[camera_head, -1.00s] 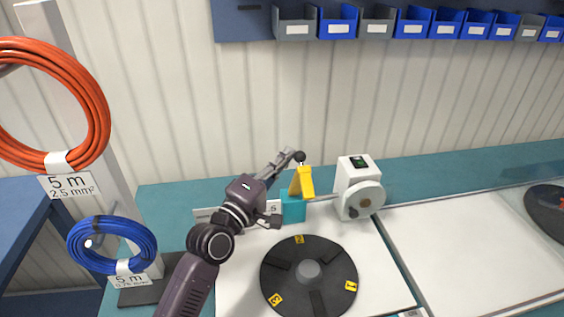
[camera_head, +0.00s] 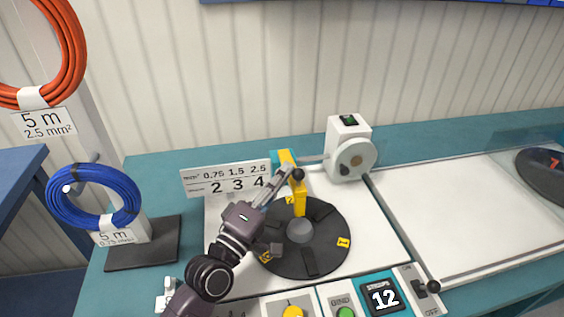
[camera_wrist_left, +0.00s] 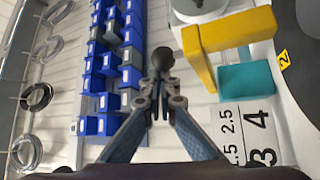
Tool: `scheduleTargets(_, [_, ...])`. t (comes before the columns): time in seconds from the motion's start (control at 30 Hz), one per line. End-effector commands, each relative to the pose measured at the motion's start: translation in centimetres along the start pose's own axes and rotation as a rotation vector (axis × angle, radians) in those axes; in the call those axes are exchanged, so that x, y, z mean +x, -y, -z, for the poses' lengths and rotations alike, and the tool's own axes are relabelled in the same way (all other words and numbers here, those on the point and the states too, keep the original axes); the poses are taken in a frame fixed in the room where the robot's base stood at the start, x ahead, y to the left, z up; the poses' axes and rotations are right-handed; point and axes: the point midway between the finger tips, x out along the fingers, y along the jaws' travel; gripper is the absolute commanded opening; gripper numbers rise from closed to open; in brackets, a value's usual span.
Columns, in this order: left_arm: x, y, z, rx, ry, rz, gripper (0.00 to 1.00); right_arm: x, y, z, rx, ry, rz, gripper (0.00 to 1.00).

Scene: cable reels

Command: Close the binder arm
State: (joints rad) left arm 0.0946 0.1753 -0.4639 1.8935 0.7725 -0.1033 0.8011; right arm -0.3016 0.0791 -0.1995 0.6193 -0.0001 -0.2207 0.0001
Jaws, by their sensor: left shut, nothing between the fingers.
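The binder arm (camera_head: 299,197) is a yellow angled bar with a black ball knob (camera_head: 297,174), hinged at a teal block (camera_head: 278,157). It reaches forward from the block, with its yellow end over the far part of the black disc (camera_head: 322,222). In the left wrist view the knob (camera_wrist_left: 162,58) is just beyond my fingertips, and the yellow bar (camera_wrist_left: 200,66) is to their right. My left gripper (camera_head: 289,170) is shut and empty beside the knob. I cannot tell whether it touches the knob. My right gripper is not in view.
A white crank device (camera_head: 345,148) stands behind the disc to the right. A number sign (camera_head: 227,179) stands left of the block. A control panel (camera_head: 382,296) lines the front edge. A blue cable coil (camera_head: 94,197) hangs at the left.

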Motion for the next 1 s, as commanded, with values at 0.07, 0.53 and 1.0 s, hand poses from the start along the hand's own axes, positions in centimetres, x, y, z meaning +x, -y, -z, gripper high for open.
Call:
scheduleTargets(0.07, [-0.4,0.9,-0.4,0.0,0.001,0.003,0.0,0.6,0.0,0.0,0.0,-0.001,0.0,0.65])
scheduleTargets(0.53, [-1.1,2.1,-1.1,0.0,0.002,0.002,0.0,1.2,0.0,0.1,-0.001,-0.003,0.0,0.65])
scheduleTargets(1.0, [-1.5,2.3,-1.2,0.0,0.004,0.005,0.0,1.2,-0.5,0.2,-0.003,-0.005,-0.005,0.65])
